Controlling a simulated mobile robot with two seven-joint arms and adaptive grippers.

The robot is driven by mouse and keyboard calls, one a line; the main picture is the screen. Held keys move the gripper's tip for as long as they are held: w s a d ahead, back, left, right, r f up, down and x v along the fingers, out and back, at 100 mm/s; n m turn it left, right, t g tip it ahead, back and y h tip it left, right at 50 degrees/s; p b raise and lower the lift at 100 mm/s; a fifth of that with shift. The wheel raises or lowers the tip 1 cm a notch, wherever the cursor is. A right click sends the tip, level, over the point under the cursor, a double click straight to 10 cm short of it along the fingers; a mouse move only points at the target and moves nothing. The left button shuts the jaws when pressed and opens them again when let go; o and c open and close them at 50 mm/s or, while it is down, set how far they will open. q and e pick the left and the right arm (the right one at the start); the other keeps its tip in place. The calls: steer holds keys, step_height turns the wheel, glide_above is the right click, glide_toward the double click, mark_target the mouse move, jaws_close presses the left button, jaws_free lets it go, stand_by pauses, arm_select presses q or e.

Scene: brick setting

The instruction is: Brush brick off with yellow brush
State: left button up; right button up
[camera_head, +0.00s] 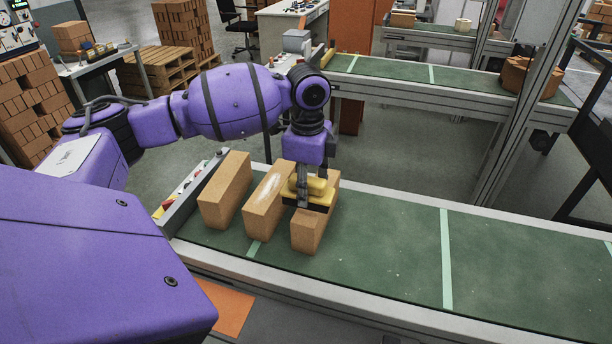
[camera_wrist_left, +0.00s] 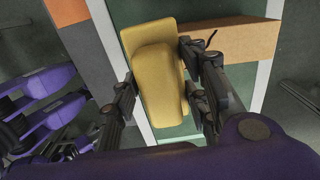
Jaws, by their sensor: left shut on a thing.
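My left gripper (camera_head: 303,180) is shut on the yellow brush (camera_head: 318,186), with its dark bristles down. The brush is at the top of the rightmost brick (camera_head: 307,234); whether the bristles touch it I cannot tell. The middle brick (camera_head: 264,207) has a whitish dusty patch on its top. A third brick (camera_head: 225,192) stands at the left. In the left wrist view the brush (camera_wrist_left: 158,80) sits between the fingers (camera_wrist_left: 160,98), with a brick (camera_wrist_left: 240,42) behind it. My right gripper is not in view.
The bricks stand on a green conveyor (camera_head: 400,253) with pale cross stripes. The belt to the right is clear apart from small specks. A control strip with buttons (camera_head: 185,192) runs along the left end. A second conveyor (camera_head: 400,75) and brick stacks (camera_head: 30,100) are farther back.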

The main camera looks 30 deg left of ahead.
arm_select(q)
step_height(320, 180, up, 2)
steer(key=shift+s, duration=0.1)
steer(key=shift+r, duration=0.9)
